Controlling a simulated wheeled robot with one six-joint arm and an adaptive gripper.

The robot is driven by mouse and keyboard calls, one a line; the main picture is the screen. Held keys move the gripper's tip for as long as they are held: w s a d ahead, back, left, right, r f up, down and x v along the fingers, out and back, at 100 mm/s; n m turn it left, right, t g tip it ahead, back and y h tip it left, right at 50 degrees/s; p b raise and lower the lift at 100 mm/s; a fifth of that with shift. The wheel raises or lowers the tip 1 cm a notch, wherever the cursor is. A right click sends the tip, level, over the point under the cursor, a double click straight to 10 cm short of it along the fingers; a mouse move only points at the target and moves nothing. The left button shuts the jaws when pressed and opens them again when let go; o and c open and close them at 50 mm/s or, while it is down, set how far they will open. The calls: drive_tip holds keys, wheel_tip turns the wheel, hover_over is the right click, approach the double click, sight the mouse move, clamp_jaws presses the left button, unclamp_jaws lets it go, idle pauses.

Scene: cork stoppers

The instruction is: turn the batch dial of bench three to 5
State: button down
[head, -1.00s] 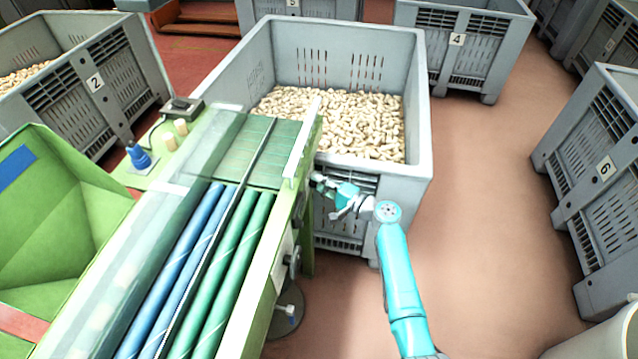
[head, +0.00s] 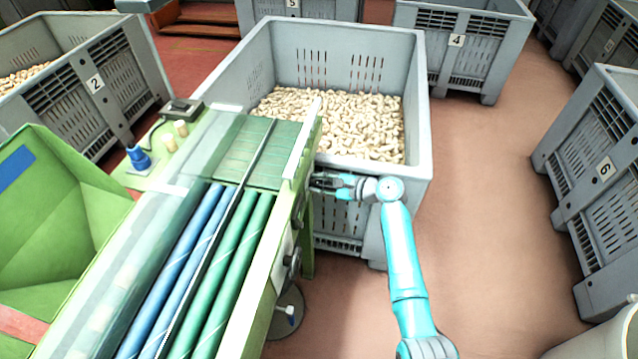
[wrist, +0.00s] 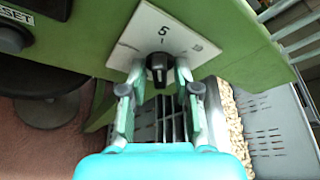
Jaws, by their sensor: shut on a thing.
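The batch dial is a black knob (wrist: 158,66) on a white plate (wrist: 135,42) fixed to the green machine side in the wrist view. A 5 is printed above the knob, with a short tick under it. The knob stands about upright below the 5, with a pale mark near its top; its exact pointing is hard to read. Another plate marking to the right is unclear. My gripper (wrist: 157,72) has a finger on each side of the knob and is shut on it. In the head view my gripper (head: 322,184) is at the machine's right side, where the knob cannot be made out.
The green sorting machine (head: 258,290) has blue and green rollers. A grey crate of corks (head: 415,110) stands behind my gripper. A black control with a RESET label (wrist: 14,38) is at the wrist view's upper left. Open floor (head: 490,220) lies to the right.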

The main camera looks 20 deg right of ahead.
drive_tip(key=shift+m, duration=0.4)
idle(0.3)
drive_tip(key=c, duration=1.2)
unclamp_jaws()
drive_tip(key=shift+a, duration=0.1)
drive_tip(key=shift+o, duration=0.2)
drive_tip(key=v, duration=1.2)
drive_tip(key=shift+w+r, duration=0.15)
drive_tip(key=shift+w, duration=0.05)
